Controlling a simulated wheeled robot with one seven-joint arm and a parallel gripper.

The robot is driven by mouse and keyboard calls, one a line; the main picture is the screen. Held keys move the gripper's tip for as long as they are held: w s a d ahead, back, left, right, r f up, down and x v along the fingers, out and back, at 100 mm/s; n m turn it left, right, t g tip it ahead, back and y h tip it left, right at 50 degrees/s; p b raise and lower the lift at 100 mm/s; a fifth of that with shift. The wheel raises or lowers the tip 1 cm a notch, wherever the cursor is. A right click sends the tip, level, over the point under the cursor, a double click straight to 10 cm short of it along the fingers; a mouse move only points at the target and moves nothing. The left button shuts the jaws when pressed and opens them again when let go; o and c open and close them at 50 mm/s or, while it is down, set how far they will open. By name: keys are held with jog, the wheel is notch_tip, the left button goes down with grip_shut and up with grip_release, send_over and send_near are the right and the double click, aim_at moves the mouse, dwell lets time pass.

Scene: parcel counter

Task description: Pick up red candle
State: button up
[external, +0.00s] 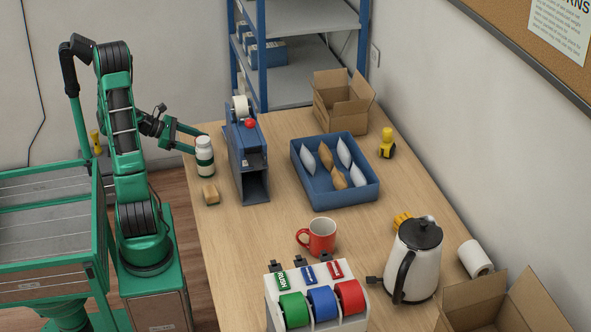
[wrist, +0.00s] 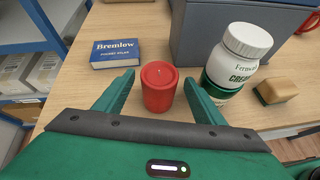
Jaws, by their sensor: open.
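The red candle (wrist: 159,88) is a short upright cylinder standing on the wooden counter in the wrist view. My gripper (wrist: 160,82) is open, with one green finger on each side of the candle. A gap shows at the left finger; the right finger is close to the candle, and I cannot tell whether they touch. In the external view my gripper (external: 197,141) is at the counter's left edge, beside the white jar (external: 205,157). I cannot make out the candle between the fingers there.
The jar, also in the wrist view (wrist: 238,62), stands close right of the right finger. A wooden block (wrist: 275,91) lies further right. A blue Bremlow box (wrist: 115,53) lies left of the candle. A blue-grey dispenser (external: 247,165) stands behind it.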

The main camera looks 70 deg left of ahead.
jog(key=shift+a+f+n+t+h, duration=0.1)
jog(key=shift+f+n+t+h, duration=0.2)
jog(key=shift+n+t, duration=0.2)
jog(key=shift+x, duration=2.45)
jog(key=shift+r, duration=0.15)
jog(key=c, duration=1.2)
